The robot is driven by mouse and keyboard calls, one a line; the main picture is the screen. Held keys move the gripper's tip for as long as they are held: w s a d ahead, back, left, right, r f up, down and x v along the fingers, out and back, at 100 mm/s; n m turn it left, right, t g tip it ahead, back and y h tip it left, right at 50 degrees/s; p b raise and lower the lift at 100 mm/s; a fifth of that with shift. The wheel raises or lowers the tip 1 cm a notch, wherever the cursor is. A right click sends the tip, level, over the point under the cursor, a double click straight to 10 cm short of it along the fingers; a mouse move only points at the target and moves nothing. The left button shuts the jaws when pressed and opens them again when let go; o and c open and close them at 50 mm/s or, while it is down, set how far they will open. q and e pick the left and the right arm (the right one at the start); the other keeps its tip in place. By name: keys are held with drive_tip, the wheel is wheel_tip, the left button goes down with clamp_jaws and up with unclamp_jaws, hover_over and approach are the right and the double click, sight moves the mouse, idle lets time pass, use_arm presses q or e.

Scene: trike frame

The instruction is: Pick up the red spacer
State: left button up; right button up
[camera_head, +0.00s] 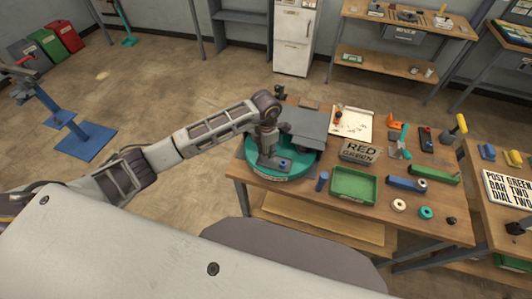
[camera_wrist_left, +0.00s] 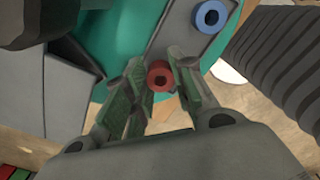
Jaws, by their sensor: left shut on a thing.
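The red spacer (camera_wrist_left: 160,77) is a small red ring with a dark hole. In the left wrist view it sits between the two fingers of my left gripper (camera_wrist_left: 158,85), which is shut on it. In the head view my left gripper (camera_head: 266,155) reaches down over the green round turntable (camera_head: 250,158), and the spacer is hidden there. A blue spacer (camera_wrist_left: 210,16) lies on a grey plate just beyond the fingers; it also shows in the head view (camera_head: 285,163). I cannot tell whether the red spacer touches the plate. My right gripper is not in view.
A blue cylinder (camera_head: 322,181) stands by the tray. White (camera_head: 399,205) and teal (camera_head: 425,212) rings lie near the front edge. A grey block (camera_head: 305,125) is behind the gripper.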

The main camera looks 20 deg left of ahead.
use_arm(q)
wheel_tip(320, 180, up, 8)
drive_tip(key=b, duration=0.1)
drive_tip(key=shift+r, duration=0.25)
